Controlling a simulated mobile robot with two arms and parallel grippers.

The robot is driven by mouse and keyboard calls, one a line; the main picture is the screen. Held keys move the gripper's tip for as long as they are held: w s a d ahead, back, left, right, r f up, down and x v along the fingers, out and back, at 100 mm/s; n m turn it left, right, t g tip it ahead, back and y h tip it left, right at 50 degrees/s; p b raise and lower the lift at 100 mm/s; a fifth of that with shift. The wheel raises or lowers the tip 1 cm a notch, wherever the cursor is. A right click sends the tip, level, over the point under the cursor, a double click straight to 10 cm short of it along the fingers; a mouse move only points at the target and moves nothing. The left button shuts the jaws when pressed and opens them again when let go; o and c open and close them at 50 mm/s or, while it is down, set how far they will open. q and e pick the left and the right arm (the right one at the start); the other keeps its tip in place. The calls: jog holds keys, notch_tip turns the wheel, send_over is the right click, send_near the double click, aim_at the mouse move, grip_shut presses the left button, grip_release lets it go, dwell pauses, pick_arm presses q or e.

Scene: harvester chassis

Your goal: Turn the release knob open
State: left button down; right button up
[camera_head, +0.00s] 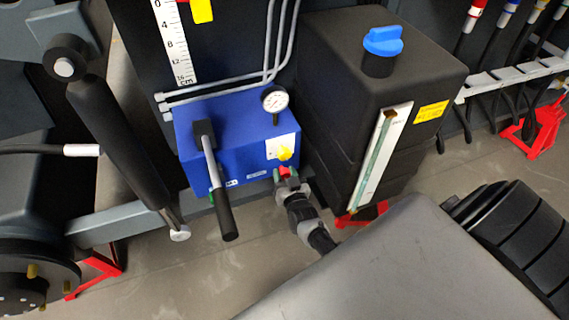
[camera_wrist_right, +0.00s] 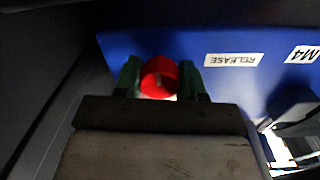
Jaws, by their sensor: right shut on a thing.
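The red release knob (camera_wrist_right: 159,77) sits on the blue hydraulic block, beside a white label reading RELEASE (camera_wrist_right: 233,60). In the right wrist view my right gripper (camera_wrist_right: 160,80) has a green finger on each side of the knob and is shut on it. In the head view the red knob (camera_head: 285,171) shows small at the lower right front of the blue block (camera_head: 232,140), with my right gripper (camera_head: 287,180) at it. The knob's turned angle is hard to tell. My left gripper is not in view.
A black-handled lever (camera_head: 216,185) hangs in front of the block, left of my right gripper. A pressure gauge (camera_head: 275,100) and a yellow knob (camera_head: 285,153) are close above. A black tank with a blue cap (camera_head: 383,41) stands to the right. A black cylinder (camera_head: 120,140) leans at left.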

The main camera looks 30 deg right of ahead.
jog(key=o, duration=0.9)
jog(key=shift+s, duration=0.15)
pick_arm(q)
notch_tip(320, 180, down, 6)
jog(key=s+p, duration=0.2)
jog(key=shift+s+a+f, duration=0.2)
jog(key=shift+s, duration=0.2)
pick_arm(e)
jog(key=v, duration=1)
jog(key=shift+s+a, duration=0.15)
jog(key=shift+s, duration=0.1)
